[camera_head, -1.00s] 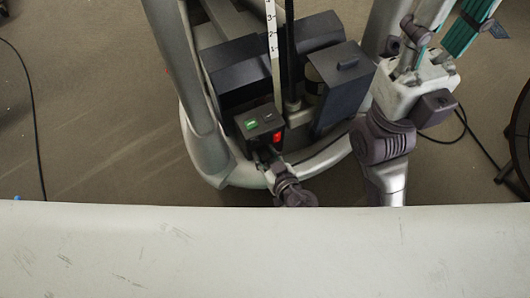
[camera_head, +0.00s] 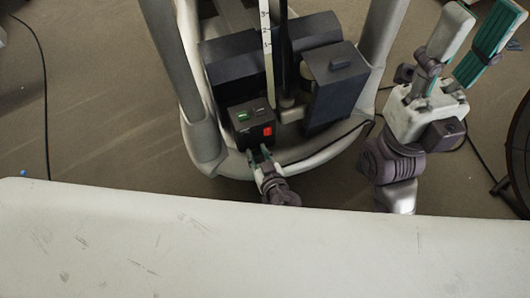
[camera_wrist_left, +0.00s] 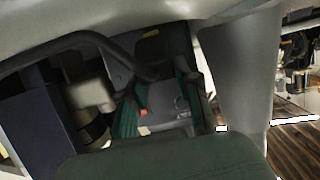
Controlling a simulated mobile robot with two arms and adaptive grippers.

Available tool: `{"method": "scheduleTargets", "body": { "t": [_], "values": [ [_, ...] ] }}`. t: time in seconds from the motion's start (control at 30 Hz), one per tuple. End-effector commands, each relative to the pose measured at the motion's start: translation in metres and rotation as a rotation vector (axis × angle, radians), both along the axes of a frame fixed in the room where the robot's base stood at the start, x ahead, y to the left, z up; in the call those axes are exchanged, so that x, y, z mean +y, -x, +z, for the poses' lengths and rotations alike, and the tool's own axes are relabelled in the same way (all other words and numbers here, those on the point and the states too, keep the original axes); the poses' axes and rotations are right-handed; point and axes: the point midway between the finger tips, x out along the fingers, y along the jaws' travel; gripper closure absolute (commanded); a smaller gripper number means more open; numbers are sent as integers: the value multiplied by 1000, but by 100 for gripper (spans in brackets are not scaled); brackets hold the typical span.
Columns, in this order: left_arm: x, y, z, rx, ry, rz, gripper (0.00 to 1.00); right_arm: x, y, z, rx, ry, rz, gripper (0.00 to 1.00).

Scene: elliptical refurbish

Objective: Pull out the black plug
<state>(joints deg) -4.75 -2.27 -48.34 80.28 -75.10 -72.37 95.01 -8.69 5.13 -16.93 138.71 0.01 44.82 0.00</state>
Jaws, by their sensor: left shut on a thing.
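A black box (camera_head: 256,122) with a green switch and a red switch sits on the grey base in the head view. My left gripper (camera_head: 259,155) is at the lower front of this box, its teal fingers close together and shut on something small. This looks like the black plug, but it is too small and covered to see clearly. I cannot tell whether it is seated in the box. A black cable (camera_head: 335,147) runs from near these fingers to the right. My right gripper (camera_head: 470,45) is open and empty at the upper right.
Dark casings (camera_head: 338,85) and a column with a number scale (camera_head: 268,40) stand behind the box. A pale surface (camera_head: 250,250) fills the front. A dark cable (camera_wrist_left: 100,45) arches across the left wrist view. A round black frame (camera_head: 520,150) stands at the right edge.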

Motion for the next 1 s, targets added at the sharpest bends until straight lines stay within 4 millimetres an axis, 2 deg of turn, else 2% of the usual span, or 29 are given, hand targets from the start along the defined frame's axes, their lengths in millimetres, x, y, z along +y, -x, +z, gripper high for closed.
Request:
{"method": "scheduleTargets", "body": {
  "t": [0.13,0.17,0.23,0.5,0.63,1.0],
  "values": [
    [-3,4,-1,6,3,-3,100,1,0,1,-4,-1,3,60],
    [-3,4,-1,6,4,-3,66,1,0,1,-4,-3,4,60],
    [-3,4,-1,7,5,-3,56,1,0,2,-6,-5,4,60],
    [-3,2,0,4,3,-3,56,0,0,4,-11,-14,3,60],
    [-3,2,8,3,6,-2,56,0,1,4,-11,-11,3,60],
    [-3,3,75,4,8,0,56,0,0,3,-8,-9,3,60]
  ]
}}
